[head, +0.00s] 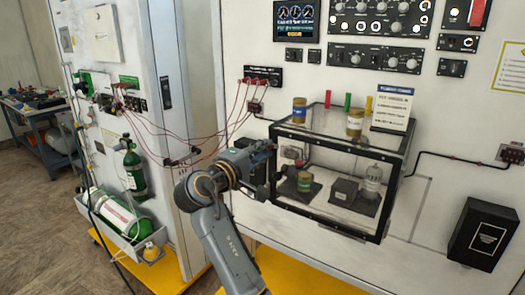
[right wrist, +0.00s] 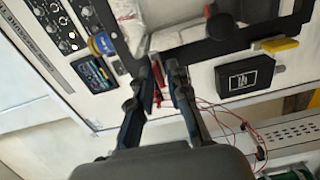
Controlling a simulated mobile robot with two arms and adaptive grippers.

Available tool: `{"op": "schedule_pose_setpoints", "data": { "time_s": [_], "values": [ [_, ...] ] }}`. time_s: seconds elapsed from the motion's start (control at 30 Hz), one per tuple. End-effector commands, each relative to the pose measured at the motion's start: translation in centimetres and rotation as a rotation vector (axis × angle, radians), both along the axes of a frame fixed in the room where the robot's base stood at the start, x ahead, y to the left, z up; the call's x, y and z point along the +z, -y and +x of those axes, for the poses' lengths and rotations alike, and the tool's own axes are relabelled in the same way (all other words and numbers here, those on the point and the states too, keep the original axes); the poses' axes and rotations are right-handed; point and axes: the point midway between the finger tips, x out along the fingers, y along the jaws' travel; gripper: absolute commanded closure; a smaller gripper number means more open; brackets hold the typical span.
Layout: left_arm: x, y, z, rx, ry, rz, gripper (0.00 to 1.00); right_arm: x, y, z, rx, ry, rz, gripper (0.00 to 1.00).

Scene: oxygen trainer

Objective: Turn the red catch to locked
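A narrow red piece, which looks like the red catch (right wrist: 158,86), shows between the fingers of my right gripper (right wrist: 160,68) in the right wrist view. The fingers stand apart on either side of it, with a small gap; I see no clear grip on it. In the head view my right gripper (head: 268,150) is at the left side of the clear box with black edges (head: 330,228). The gripper and arm hide the catch there, so I cannot tell its position. My left gripper is not in view.
Thin red cables (head: 222,128) hang left of the box, close to my right arm. Jars (head: 299,110) and a sign card (head: 391,108) stand on the box top. A black wall box (head: 482,235) is at the right.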

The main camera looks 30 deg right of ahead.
Motion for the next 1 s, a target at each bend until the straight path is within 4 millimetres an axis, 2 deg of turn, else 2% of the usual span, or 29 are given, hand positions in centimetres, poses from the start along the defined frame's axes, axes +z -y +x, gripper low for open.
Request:
{"op": "schedule_pose_setpoints", "data": {
  "time_s": [0.3, 0.43, 0.57, 0.8, 1.0],
  "values": [
    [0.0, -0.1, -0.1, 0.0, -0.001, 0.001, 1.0, 0.1, 0.0, 0.0, 0.0, 0.001, -0.003, 0.71],
    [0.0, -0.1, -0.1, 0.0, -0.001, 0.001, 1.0, 0.1, -0.8, -0.3, 0.002, 0.001, -0.003, 0.71],
    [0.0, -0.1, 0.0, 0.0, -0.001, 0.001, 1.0, 0.1, -2.8, -1.1, 0.004, 0.002, 0.0, 0.71],
    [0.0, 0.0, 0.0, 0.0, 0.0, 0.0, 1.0, 0.0, -7.6, -3.0, 0.004, 0.001, 0.001, 0.71],
    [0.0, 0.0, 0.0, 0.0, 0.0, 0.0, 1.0, 0.0, -10.3, -4.2, 0.002, -0.001, 0.001, 0.71]
  ]
}}
